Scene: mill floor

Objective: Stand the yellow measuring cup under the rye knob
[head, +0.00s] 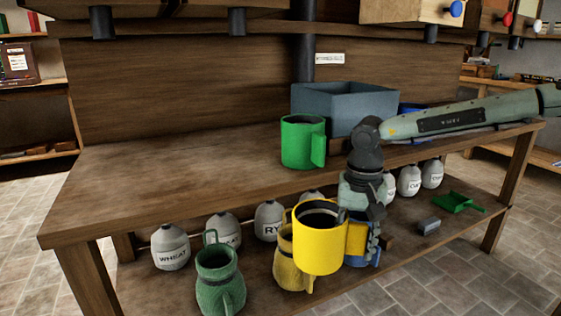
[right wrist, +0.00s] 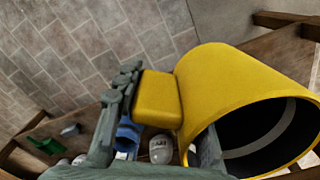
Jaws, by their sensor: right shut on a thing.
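The yellow measuring cup (head: 318,243) is upright in the air in front of the bench's front edge. My right gripper (head: 362,236) is shut on its block handle, on the cup's right side. In the right wrist view the cup (right wrist: 225,85) lies to the right, with the handle between the fingers (right wrist: 160,105). Coloured knobs show at the top right: blue (head: 456,8), red (head: 507,19) and white (head: 537,26). I cannot tell which knob is rye. My left gripper is not in view.
A green measuring cup (head: 298,141) and a grey-blue bin (head: 345,104) stand on the bench top (head: 170,185), whose left part is clear. Dark spouts (head: 102,22) hang above. Green (head: 220,280) and yellow jugs (head: 287,262) and labelled jars (head: 171,248) are on the lower shelf.

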